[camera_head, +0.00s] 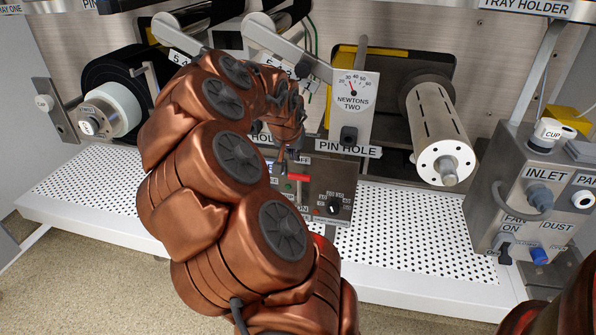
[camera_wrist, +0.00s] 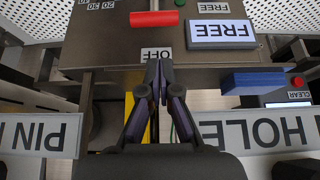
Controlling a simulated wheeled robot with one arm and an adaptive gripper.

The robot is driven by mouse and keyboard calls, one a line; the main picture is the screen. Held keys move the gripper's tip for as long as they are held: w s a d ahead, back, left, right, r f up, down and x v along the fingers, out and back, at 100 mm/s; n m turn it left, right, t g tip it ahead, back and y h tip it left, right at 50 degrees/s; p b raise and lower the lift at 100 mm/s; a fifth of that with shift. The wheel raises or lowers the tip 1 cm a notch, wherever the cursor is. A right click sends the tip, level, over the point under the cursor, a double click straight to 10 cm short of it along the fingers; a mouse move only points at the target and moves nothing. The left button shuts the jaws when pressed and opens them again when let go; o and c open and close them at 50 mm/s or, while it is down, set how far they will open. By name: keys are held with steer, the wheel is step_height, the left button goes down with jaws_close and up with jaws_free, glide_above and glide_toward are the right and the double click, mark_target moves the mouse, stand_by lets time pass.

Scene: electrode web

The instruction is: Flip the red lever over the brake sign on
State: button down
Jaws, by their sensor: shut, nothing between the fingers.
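The red lever (camera_head: 298,177) sticks out from a dark control panel under the pin hole sign. In the upside-down wrist view its red bar (camera_wrist: 154,18) lies level near the top, with an OFF label (camera_wrist: 155,55) close by. My gripper (camera_head: 282,168) is just left of the lever in the head view. In the wrist view my gripper (camera_wrist: 155,68) has its fingertips together and empty, in front of the OFF label and apart from the red bar. A small display (camera_wrist: 222,33) reads FREE. I cannot make out a brake sign; my arm covers part of the panel.
A black knob (camera_head: 334,205) sits right of the lever. A blue block (camera_wrist: 253,83) shows beside the gripper in the wrist view. The pin hole sign (camera_head: 348,149) juts out above the panel. A slotted roller (camera_head: 438,130) stands to the right. The perforated tray (camera_head: 400,235) is clear.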

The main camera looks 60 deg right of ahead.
mark_target(298, 167)
steer(key=b+x, duration=0.3)
steer(key=x, duration=0.7)
steer(key=shift+a, duration=0.2)
stand_by(0.5)
